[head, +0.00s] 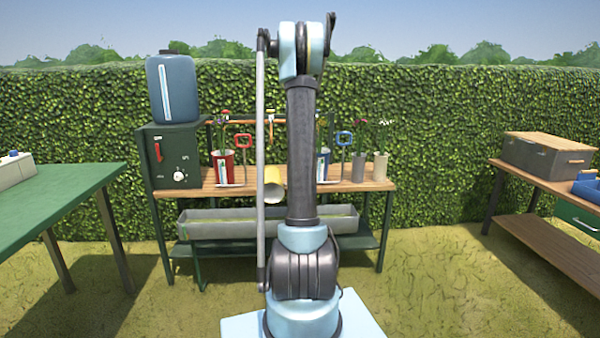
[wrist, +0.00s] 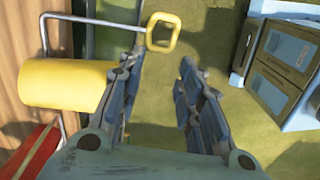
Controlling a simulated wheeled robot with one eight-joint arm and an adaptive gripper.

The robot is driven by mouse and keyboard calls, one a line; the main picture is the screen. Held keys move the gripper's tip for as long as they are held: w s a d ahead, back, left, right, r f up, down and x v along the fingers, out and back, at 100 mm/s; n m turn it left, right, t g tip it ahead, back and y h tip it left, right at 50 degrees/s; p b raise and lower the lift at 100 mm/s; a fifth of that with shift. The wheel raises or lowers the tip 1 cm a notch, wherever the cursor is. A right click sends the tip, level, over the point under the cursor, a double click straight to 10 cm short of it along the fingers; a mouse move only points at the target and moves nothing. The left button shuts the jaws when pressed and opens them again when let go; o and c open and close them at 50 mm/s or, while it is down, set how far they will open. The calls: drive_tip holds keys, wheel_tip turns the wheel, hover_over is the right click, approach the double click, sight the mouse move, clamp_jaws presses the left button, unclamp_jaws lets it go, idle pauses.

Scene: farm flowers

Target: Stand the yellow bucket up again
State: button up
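The yellow bucket (head: 273,190) lies on its side near the front edge of the wooden bench in the head view, its mouth facing outward. My arm partly hides it there. In the wrist view the yellow bucket (wrist: 60,84) lies to the left of my gripper (wrist: 163,65). The gripper's two fingers are spread apart with nothing between them. The left finger overlaps the bucket's right end in the picture; I cannot tell whether they touch. In the head view my gripper is not clearly seen.
The wooden bench (head: 340,186) holds a red bucket (head: 223,167), a blue and white bucket (head: 322,165) and grey pots with flowers. The red bucket is close by in the wrist view (wrist: 36,150). A yellow loop handle (wrist: 163,32) shows ahead of the fingers. A long trough (head: 265,224) lies below.

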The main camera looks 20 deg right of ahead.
wheel_tip(320, 180, up, 10)
drive_tip(key=shift+w+r, duration=0.2)
drive_tip(key=shift+w, duration=0.05)
idle(0.5)
